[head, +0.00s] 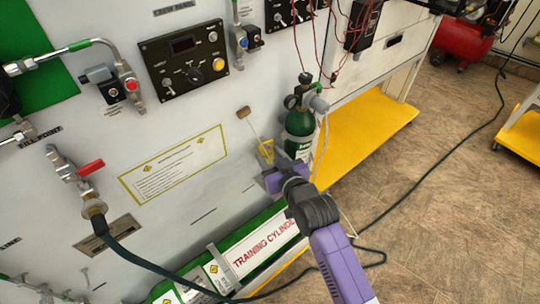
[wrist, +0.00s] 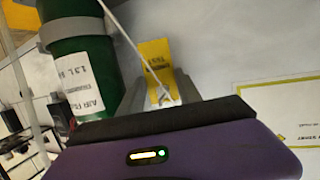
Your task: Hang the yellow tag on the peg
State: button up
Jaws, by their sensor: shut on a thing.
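The yellow tag (head: 266,151), with dark print, is at my gripper (head: 268,176) in front of the white panel. In the wrist view the tag (wrist: 156,54) shows between the two grey fingers (wrist: 162,94), which are shut on it. A thin pale cord (wrist: 134,48) runs from the tag out of the top of that view. In the head view the cord leads up and left towards a small brown peg-like piece (head: 243,112) on the panel. I cannot tell whether the cord is around it or only in front of it.
A green cylinder (head: 299,124) stands close to the right of my gripper, with a hose beside it. A labelled training cylinder (head: 262,250) lies below. A yellow-edged notice (head: 175,163) is on the panel at left. The panel around the brown piece is clear.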

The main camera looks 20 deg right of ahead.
jog(key=o, duration=1.4)
jog(key=s+r+t, duration=0.3)
jog(key=s+r, duration=0.5)
jog(key=s, duration=0.5)
jog(key=s+d+g, duration=0.1)
jog(key=s+g, duration=0.2)
jog(key=s, duration=2.9)
jog(key=shift+f+m+h+b, duration=0.3)
jog(key=shift+f+h, duration=0.1)
